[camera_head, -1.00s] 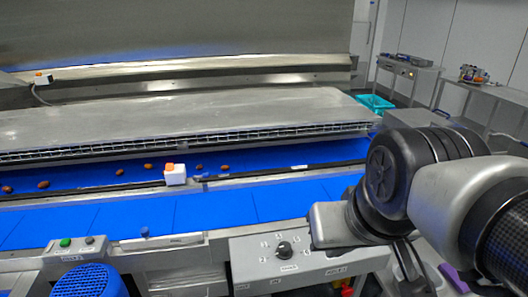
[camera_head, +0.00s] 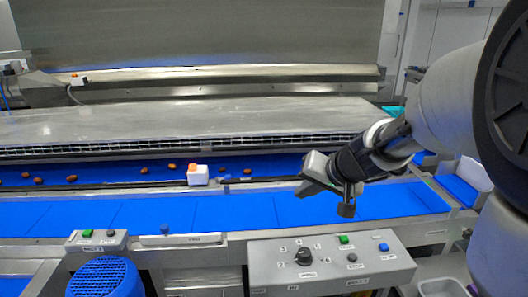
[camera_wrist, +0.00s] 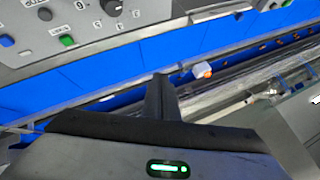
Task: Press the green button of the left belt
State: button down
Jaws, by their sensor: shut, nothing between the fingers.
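A small grey control box (camera_head: 98,243) at the front left carries a green button (camera_head: 87,233) and a dark button (camera_head: 110,233). A larger control panel (camera_head: 325,275) stands right of it, with a selector knob (camera_head: 304,256), another green button (camera_head: 344,239), a black button and a blue button (camera_head: 384,247). The labels are too blurred to read. My gripper (camera_head: 346,208) is shut and empty, above the blue belt (camera_head: 215,213) and behind the larger panel, well right of the small box. The wrist view shows the shut fingers (camera_wrist: 162,97) and the larger panel's green button (camera_wrist: 67,41).
A white box with an orange top (camera_head: 198,178) stands on the rail behind the front belt. Several brown dates lie on the rear blue belt (camera_head: 110,172). A blue ribbed motor (camera_head: 104,280) sits below the small box. The space above the front belt left of my gripper is clear.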

jog(key=w+d+f+m+h, duration=0.1)
jog(key=w+d+f+m, duration=0.1)
jog(key=d+f, duration=0.3)
jog(key=w+d+f+m+t+h, duration=0.1)
jog(key=w+d+f, duration=0.3)
jog(key=d, duration=0.7)
notch_tip(320, 180, down, 2)
jog(key=shift+d+f+m+h+b, duration=0.1)
jog(key=shift+d+m+h+b, duration=0.25)
jog(key=shift+m, duration=0.35)
jog(key=shift+f, duration=0.1)
jog(key=b, duration=0.7)
send_over(346, 241)
notch_tip(346, 241, down, 8)
jog(key=shift+r, duration=0.1)
jog(key=shift+f+b, duration=0.35)
jog(key=shift+b, duration=0.1)
jog(key=shift+f, duration=0.2)
jog(key=shift+f+b, duration=0.25)
jog(key=shift+b, duration=0.55)
